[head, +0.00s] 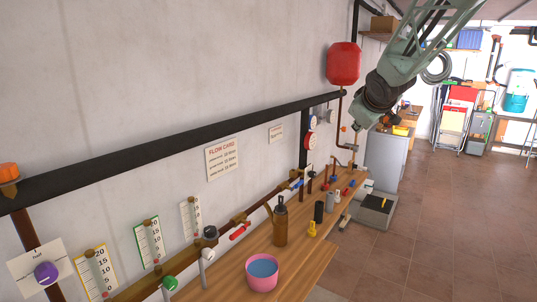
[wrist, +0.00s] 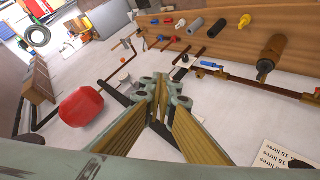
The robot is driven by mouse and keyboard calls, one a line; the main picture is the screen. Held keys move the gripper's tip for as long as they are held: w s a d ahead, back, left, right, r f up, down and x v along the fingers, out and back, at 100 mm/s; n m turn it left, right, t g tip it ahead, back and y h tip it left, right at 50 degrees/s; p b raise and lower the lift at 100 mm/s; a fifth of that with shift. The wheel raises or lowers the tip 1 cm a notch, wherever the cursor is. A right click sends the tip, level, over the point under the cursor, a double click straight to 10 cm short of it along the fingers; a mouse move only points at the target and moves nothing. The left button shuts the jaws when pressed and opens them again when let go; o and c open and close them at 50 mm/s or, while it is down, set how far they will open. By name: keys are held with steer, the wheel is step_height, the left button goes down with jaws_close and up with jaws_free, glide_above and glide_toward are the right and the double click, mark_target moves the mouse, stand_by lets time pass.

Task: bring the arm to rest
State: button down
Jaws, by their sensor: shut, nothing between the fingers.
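My gripper (wrist: 160,88) shows in the wrist view with its two yellow-lined fingers meeting at the tips. It is shut and holds nothing. In the head view my arm comes in from the top right and ends in mid-air, in front of the wall and above the far end of the wooden bench (head: 300,262). The fingers are hard to make out there. The wrist view is turned over, with the bench along its top. The gripper appears apart from the bench and pipes.
A red tank (head: 343,63) hangs on the wall near my arm; it also shows in the wrist view (wrist: 81,107). A black pipe (head: 180,147) runs along the wall. A pink bowl (head: 262,274), a brown bottle (head: 280,224) and tools stand on the bench. The tiled floor (head: 460,220) is clear at right.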

steer(key=s+r+m+g, duration=0.2)
steer(key=s+m, duration=0.1)
steer(key=s, duration=1.3)
steer(key=s+a+f+m+g+b, duration=0.1)
steer(key=s+a+f, duration=0.2)
steer(key=s, duration=1.4)
steer(key=s+a+f+m+g+y+b, duration=0.1)
steer(key=s+a+f, duration=0.3)
steer(key=s, duration=1.3)
steer(key=s+a+f+m+g+b, duration=0.1)
steer(key=s+f, duration=0.5)
steer(key=s, duration=1.1)
steer(key=a+m+g, duration=0.1)
steer(key=a+g, duration=0.1)
steer(key=a, duration=0.1)
steer(key=shift+f+y, duration=0.2)
steer(key=shift+y, duration=0.1)
step_height(320, 180, down, 8)
steer(key=b, duration=0.8)
steer(key=shift+f, duration=0.1)
step_height(320, 180, down, 5)
steer(key=b, duration=0.5)
